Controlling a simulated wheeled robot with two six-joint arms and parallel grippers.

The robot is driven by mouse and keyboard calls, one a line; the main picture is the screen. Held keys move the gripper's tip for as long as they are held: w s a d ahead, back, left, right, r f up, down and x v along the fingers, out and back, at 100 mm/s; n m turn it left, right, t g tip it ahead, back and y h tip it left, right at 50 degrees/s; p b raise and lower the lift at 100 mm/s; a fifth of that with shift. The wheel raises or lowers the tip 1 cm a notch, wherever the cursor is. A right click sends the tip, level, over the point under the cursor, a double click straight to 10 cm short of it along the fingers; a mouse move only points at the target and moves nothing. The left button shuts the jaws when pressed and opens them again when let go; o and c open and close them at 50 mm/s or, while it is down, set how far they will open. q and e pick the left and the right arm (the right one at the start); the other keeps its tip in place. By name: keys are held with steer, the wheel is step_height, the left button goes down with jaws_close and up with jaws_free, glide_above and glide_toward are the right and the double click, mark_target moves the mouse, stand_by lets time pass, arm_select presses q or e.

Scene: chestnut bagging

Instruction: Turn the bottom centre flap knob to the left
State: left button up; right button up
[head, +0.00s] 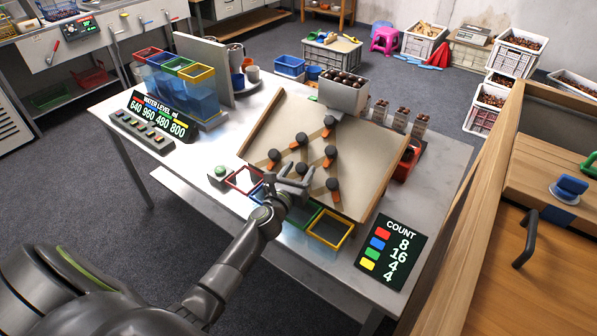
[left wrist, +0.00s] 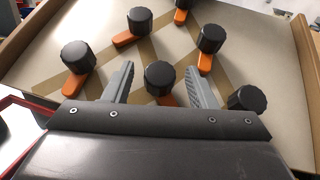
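The bottom centre flap knob (head: 302,168) is a black round knob in the front row of the tilted board (head: 365,160). In the left wrist view the knob (left wrist: 159,77) stands between the two grey fingers of my left gripper (left wrist: 161,85). The fingers are open, with gaps visible on both sides of the knob. Its orange flap (left wrist: 167,101) shows only in part below it; the rest is hidden. In the head view my left gripper (head: 295,178) is at the board's lower edge. My right gripper is not in view.
Neighbouring knobs are close by: bottom left (left wrist: 77,56), bottom right (left wrist: 247,98), and others higher up. Coloured-rim bins, including a yellow one (head: 331,229), stand below the board. A count display (head: 392,252) lies at the right. A chestnut-filled hopper (head: 343,94) tops the board.

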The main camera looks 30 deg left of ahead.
arm_select(q)
steer(key=c, duration=0.9)
steer(key=shift+a+m+h, duration=0.1)
steer(key=shift+m+h, duration=0.3)
steer(key=shift+a+m+h, duration=0.1)
steer(key=shift+m+h, duration=0.7)
steer(key=m+h, duration=0.1)
steer(key=m+h+b, duration=0.1)
steer(key=m+h, duration=0.1)
steer(key=shift+w+a+f+m+h, duration=0.1)
steer(key=shift+a+m+h, duration=0.1)
steer(key=shift+m+h, duration=0.1)
steer(key=m+g+h+b, duration=0.2)
steer(key=m+b, duration=0.1)
steer(key=m+g+h+b, duration=0.2)
steer(key=m+h+b, duration=0.1)
steer(key=m, duration=0.1)
steer(key=m+g+h+b, duration=0.2)
steer(key=m+g, duration=0.1)
steer(key=shift+w+a+h+b, duration=0.3)
steer(key=shift+a+b, duration=0.05)
steer(key=shift+b, duration=0.05)
steer(key=shift+w+r+m+g+h+b, duration=0.15)
steer(key=shift+m+g+h+b, duration=0.15)
steer(key=shift+m+g+b, duration=0.55)
steer(key=shift+s+r+m+g+h+b, duration=0.15)
steer(key=shift+m+g+h+b, duration=0.25)
steer(key=shift+m+g, duration=0.8)
steer(key=shift+w+a, duration=0.1)
